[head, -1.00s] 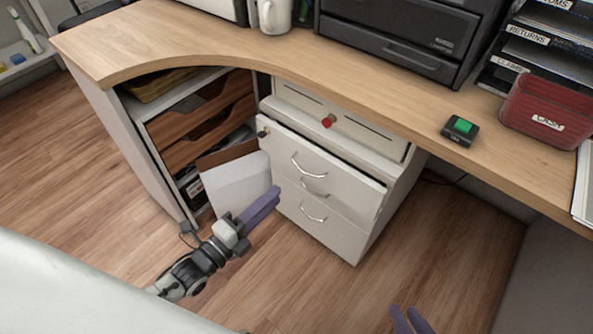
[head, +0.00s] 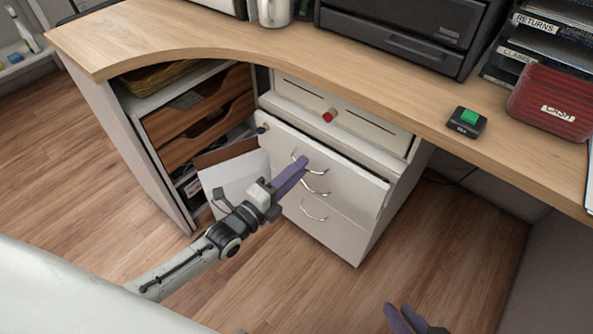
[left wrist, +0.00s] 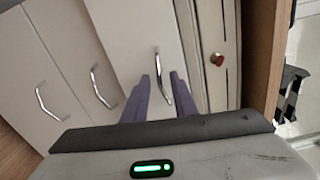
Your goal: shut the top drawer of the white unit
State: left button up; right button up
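The white unit (head: 379,152) stands under the counter, with three drawer fronts and metal handles. Its top drawer (head: 352,180) sticks out a little past the fronts below; it also shows in the left wrist view (left wrist: 128,40). My left gripper (head: 302,163) is at the top drawer's front, beside its handle (left wrist: 158,65). In the left wrist view its two purple fingers (left wrist: 160,80) are apart, with the handle showing between them. I cannot tell whether they touch it. My right gripper (head: 402,308) is open and empty, low over the floor, away from the unit.
A red knob (head: 329,115) sits on the white panel above the top drawer. The wooden counter (head: 240,45) overhangs the unit. Brown drawers (head: 205,120) and leaning papers (head: 236,178) are to the left. Floor right of the unit is clear.

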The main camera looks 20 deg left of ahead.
pick_arm(q)
grip_shut()
dwell(1.3)
